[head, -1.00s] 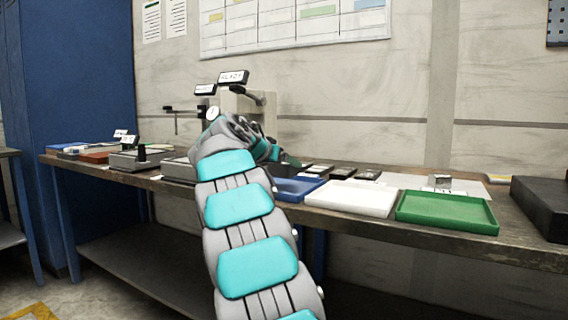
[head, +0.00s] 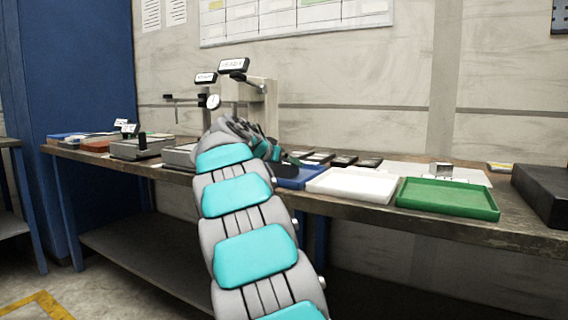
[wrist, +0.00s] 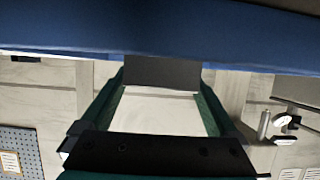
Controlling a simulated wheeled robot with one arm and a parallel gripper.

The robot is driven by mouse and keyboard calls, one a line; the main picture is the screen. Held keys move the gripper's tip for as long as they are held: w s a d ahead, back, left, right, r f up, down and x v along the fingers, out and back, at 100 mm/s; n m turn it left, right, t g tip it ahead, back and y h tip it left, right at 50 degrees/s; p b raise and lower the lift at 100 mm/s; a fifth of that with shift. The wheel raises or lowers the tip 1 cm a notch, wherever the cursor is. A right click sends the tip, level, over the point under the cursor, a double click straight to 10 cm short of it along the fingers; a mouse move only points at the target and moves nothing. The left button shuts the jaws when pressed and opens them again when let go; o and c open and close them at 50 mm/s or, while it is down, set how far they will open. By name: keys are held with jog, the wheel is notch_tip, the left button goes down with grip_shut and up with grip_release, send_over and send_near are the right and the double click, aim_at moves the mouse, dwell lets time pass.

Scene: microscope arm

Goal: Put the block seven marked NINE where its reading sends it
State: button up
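My gripper (wrist: 160,85) points toward the back wall beside the blue tray (wrist: 60,28), which fills the top of the wrist view. Its green fingers close on a dark grey block (wrist: 160,72); no marking is readable on the face I see. In the head view my arm hides most of the gripper, near the blue tray (head: 308,181). A white tray (head: 352,186) and a green tray (head: 447,198) stand to its right. A dial gauge (head: 213,101) on a stand is left of the gripper, with two label signs (head: 233,66) too blurred to read.
Several dark flat blocks (head: 368,162) lie behind the trays. A small metal block (head: 441,169) sits on a white sheet (head: 470,177). A large dark box (head: 543,195) is at the right end. Grey devices (head: 140,149) stand on the left.

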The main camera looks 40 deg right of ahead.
dwell(0.3)
jog(key=shift+r+p, duration=0.2)
jog(key=shift+p, duration=0.1)
jog(key=v, duration=1.2)
jog(key=shift+w+b, duration=0.1)
jog(key=shift+b, duration=0.25)
jog(key=shift+f, duration=0.1)
jog(key=s+a+f+n+g+y+p, duration=0.2)
jog(key=s+a+f+n+y, duration=0.2)
jog(key=s+a+f, duration=0.5)
jog(key=s+a+f+n+g+y+p, duration=0.2)
jog(key=s+a+f+n+y, duration=0.2)
jog(key=s+a+f, duration=0.6)
jog(key=s+a+f+n+g+y+p, duration=0.2)
jog(key=s+a+f, duration=0.7)
jog(key=s, duration=1.1)
jog(key=shift+s+a+f+n+g+y, duration=0.15)
jog(key=shift+f+n+g+y, duration=0.1)
jog(key=shift+f+n+y, duration=0.5)
jog(key=shift+s+f+n+g+y, duration=0.2)
jog(key=shift+f+n+y, duration=0.25)
jog(key=shift+f+n, duration=0.55)
jog(key=shift+f, duration=0.15)
